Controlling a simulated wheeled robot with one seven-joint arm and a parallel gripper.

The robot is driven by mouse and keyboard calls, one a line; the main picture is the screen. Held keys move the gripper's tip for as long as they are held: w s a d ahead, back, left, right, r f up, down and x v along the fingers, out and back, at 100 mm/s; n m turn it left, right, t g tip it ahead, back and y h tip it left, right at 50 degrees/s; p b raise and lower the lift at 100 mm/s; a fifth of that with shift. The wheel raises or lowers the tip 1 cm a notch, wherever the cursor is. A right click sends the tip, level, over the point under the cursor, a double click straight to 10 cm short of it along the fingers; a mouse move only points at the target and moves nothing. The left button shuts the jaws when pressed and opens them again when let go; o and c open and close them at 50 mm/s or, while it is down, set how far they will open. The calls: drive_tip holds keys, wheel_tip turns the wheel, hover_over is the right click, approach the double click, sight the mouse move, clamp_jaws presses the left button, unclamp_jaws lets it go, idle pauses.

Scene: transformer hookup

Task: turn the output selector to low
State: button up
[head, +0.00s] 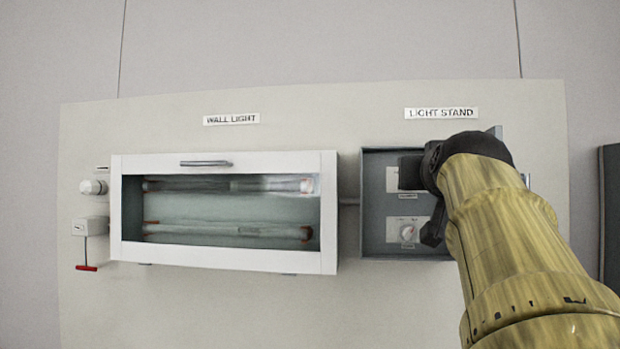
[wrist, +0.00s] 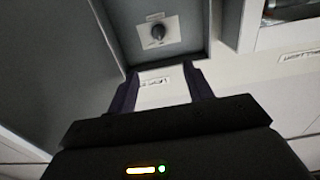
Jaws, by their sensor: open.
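A small round knob (head: 407,229) on a pale plate sits low in the grey open box under the LIGHT STAND sign. It also shows as a dark knob (wrist: 158,32) at the top of the wrist view. The label by it is too small to read, as is the knob's setting. My gripper (head: 419,201) is at the box, in front of its right side. In the wrist view, my gripper (wrist: 163,72) is open, with a second pale plate (wrist: 160,93) seen between its fingers. The knob lies beyond the fingertips, apart from them. My arm hides the right part of the box.
The box has raised side walls (head: 366,205) around the plates. A white-framed wall light (head: 118,205) with two tubes hangs to the left. Further left are a white knob (head: 93,187) and a small box with a red-handled lever (head: 87,268).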

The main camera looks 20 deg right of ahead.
drive_tip(key=p+x, duration=0.8)
drive_tip(key=x, duration=0.8)
drive_tip(key=shift+w, duration=0.4)
drive_tip(key=shift+d, duration=0.1)
drive_tip(key=shift+c, duration=0.4)
drive_tip(key=c, duration=0.9)
